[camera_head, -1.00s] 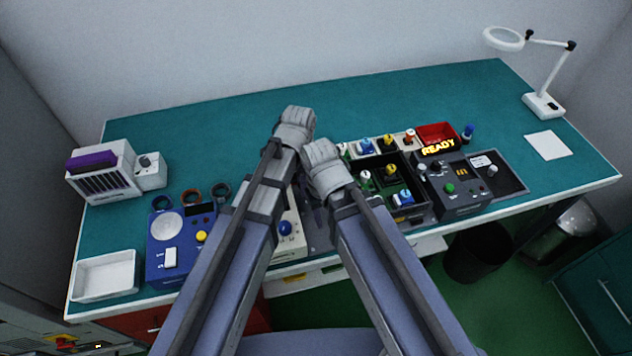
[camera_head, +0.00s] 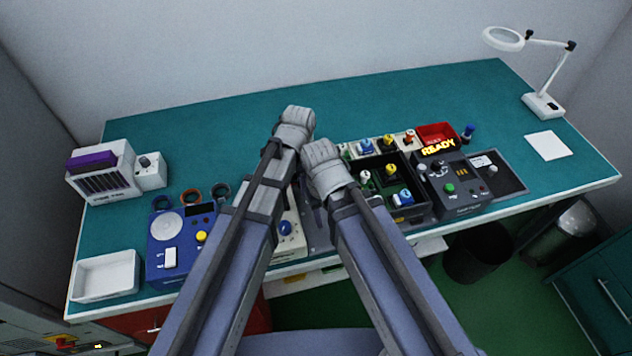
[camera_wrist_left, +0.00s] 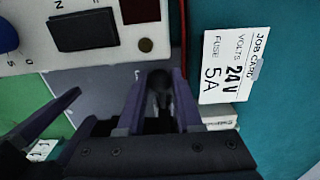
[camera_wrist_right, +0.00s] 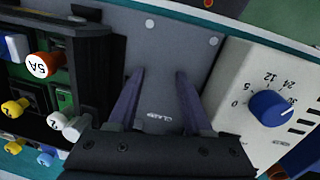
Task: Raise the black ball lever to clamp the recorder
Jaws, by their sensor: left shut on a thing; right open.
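In the left wrist view my left gripper (camera_wrist_left: 160,88) is shut on the black ball (camera_wrist_left: 161,76) of the lever, over a grey plate (camera_wrist_left: 95,98). The ball shows only as a dark shape between the fingers, and the lever's shaft is hidden. In the right wrist view my right gripper (camera_wrist_right: 160,78) is open and empty above a grey plate (camera_wrist_right: 165,50) with a small white label. In the head view my arms hide both jaws and the lever. I cannot pick out the recorder for sure.
A white unit with a blue dial (camera_wrist_right: 270,107) stands beside the plate. A job card (camera_wrist_left: 232,65) lies near my left gripper. The table's back is clear.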

